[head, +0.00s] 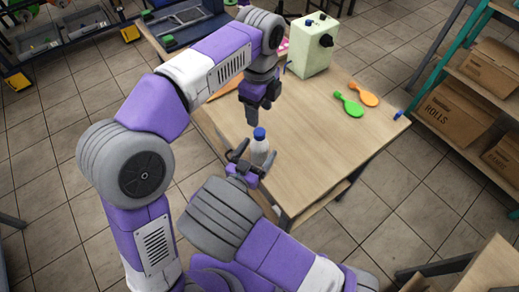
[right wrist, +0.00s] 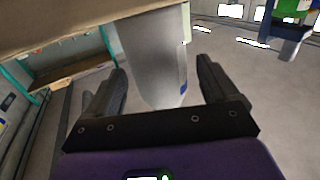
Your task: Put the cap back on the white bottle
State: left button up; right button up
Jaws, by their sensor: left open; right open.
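The white bottle (head: 261,148) stands upright near the front left edge of the table, with a blue cap (head: 260,133) on its top. Whether the cap is fully seated cannot be told. My right gripper (head: 243,155) is open beside the bottle at its left. In the right wrist view the white bottle (right wrist: 158,60) shows between the two spread fingers of my right gripper (right wrist: 162,88), with gaps at both sides. My left gripper (head: 252,116) is open and points down, just above and slightly left of the cap, apart from it.
A pale green box machine (head: 311,45) stands at the back of the wooden table (head: 310,140). A small blue item (head: 398,115) sits at the right corner. Shelves with cardboard boxes (head: 451,107) stand further right.

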jog(key=shift+x, duration=1.85)
grip_shut()
pick_arm(q)
jog(key=n, duration=1.7)
jog(key=shift+n, duration=0.3)
jog(key=n, duration=0.3)
jog(key=shift+n, duration=0.4)
jog(key=n, duration=0.5)
jog(key=shift+n, duration=0.4)
